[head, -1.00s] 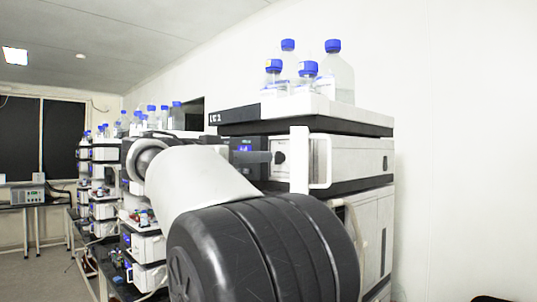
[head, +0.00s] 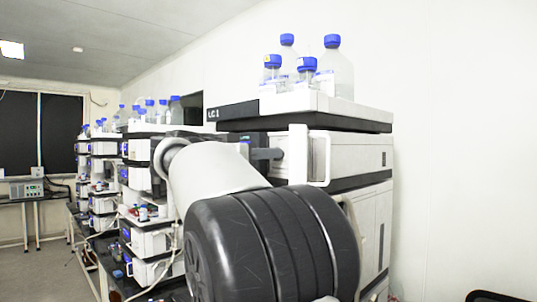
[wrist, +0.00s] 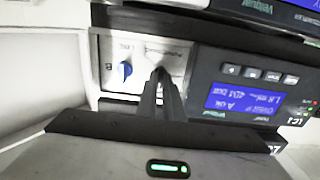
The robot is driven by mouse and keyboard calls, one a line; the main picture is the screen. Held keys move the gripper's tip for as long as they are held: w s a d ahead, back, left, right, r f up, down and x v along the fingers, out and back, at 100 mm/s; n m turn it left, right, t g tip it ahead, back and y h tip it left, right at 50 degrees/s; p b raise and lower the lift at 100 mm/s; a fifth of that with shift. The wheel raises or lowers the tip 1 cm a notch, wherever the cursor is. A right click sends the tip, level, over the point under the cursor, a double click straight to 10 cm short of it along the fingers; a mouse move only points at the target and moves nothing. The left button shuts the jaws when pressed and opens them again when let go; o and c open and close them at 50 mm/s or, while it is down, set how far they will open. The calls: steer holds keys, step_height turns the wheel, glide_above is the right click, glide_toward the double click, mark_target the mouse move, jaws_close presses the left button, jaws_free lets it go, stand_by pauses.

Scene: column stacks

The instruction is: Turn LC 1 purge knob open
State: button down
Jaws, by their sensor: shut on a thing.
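The LC 1 stack (head: 345,155) stands at the right in the head view, with its label at the upper left edge. My gripper (wrist: 160,76) is at a white front panel (wrist: 104,52) in the wrist view, which shows the instrument upside down. Its two dark fingers are close together, shut on the purge knob, which they almost wholly hide. A blue knob (wrist: 124,71) marked B sits on the panel just left of the fingertips, apart from them. In the head view my gripper (head: 268,154) reaches the stack's front from the left, partly hidden by my arm.
A lit blue display (wrist: 240,98) with buttons is right of the fingers in the wrist view. Blue-capped bottles (head: 332,72) stand on top. More instrument stacks (head: 104,185) line the bench at left.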

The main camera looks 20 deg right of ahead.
steer(key=shift+n, duration=0.4)
steer(key=n, duration=0.4)
steer(key=shift+b, duration=0.3)
steer(key=shift+w+n+p, duration=0.15)
steer(key=shift+n+p, duration=1.4)
steer(key=shift+n, duration=4.35)
steer(key=shift+f, duration=0.1)
steer(key=c, duration=1.9)
jaws_free()
